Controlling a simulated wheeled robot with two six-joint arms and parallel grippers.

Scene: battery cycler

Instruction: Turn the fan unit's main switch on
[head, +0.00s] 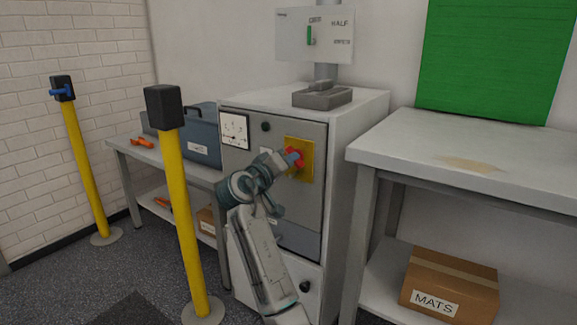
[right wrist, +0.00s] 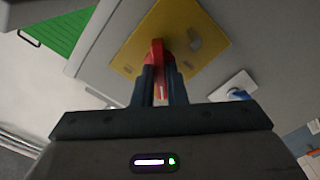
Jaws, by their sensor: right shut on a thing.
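The fan unit is a light grey cabinet (head: 348,130) with a darker front panel. A yellow plate (head: 306,172) on that panel carries the red main switch handle (head: 299,164). My right gripper (head: 291,158) reaches the plate from the lower left. In the right wrist view, its two dark fingers (right wrist: 158,85) are shut on the red handle (right wrist: 157,52), with the yellow plate (right wrist: 133,57) behind. The fingers hide part of the handle, so its exact position is hard to read. My left gripper is not in view.
A dial gauge (head: 234,130) and a dark round knob (head: 266,126) sit left of the plate. Yellow posts (head: 180,200) stand at the left. A grey bench (head: 470,160) with a MATS box (head: 450,280) below stands right.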

